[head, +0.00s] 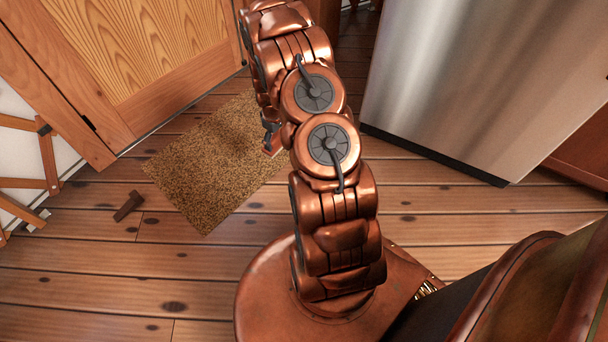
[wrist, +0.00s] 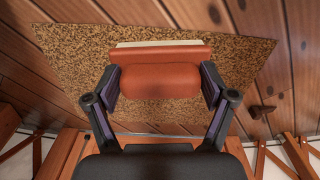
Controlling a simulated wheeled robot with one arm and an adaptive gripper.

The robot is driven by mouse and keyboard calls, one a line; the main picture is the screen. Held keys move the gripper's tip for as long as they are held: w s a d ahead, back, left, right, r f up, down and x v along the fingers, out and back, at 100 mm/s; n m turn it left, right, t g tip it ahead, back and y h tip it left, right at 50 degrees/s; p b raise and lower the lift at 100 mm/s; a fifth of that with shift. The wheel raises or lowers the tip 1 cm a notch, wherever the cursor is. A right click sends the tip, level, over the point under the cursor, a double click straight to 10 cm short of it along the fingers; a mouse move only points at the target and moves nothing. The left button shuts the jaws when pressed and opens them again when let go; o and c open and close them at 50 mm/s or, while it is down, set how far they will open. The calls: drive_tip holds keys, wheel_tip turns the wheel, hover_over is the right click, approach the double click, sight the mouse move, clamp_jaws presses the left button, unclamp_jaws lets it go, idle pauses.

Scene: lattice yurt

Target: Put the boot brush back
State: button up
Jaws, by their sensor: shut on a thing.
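My gripper (wrist: 160,84) is shut on the boot brush (wrist: 160,56), a reddish-brown block with a pale cream strip along its far edge. The two dark fingers press on its left and right ends. Behind the brush in the wrist view lies the speckled brown doormat (wrist: 75,55). In the head view the brush (head: 272,147) shows only as a small reddish bit beside my arm, over the right part of the mat (head: 205,170). Most of my gripper is hidden there by the arm. I cannot tell the exact gap between brush and mat.
A small dark brown wooden piece (head: 128,206) lies on the plank floor left of the mat. A wooden door (head: 150,45) stands behind the mat, lattice wall slats (head: 48,160) at the left, and a steel-sided cabinet (head: 470,80) at the right. The floor in front is clear.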

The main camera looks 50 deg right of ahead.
drive_tip(key=s+f+n+b, duration=0.1)
drive_tip(key=s+f+b, duration=0.1)
drive_tip(key=s+f, duration=0.65)
drive_tip(key=s+f+n+b, duration=0.1)
drive_tip(key=s+f+b, duration=0.3)
drive_tip(key=f, duration=0.8)
drive_tip(key=w+d+b, duration=0.1)
drive_tip(key=w+d, duration=0.2)
drive_tip(key=w+d+f+b, duration=0.1)
drive_tip(key=w+d, duration=0.1)
drive_tip(key=d, duration=0.2)
drive_tip(key=w+d+b, duration=0.1)
drive_tip(key=w+d, duration=0.2)
drive_tip(key=shift+w+d+f, duration=0.15)
drive_tip(key=shift+w+f, duration=0.15)
drive_tip(key=shift+w+d+b, duration=0.5)
wheel_tip(320, 180, down, 4)
drive_tip(key=shift+w+d+r+b, duration=0.1)
drive_tip(key=shift+r+b, duration=0.15)
drive_tip(key=shift+b, duration=0.85)
drive_tip(key=shift+r, duration=0.1)
drive_tip(key=o, duration=0.9)
drive_tip(key=shift+c, duration=0.2)
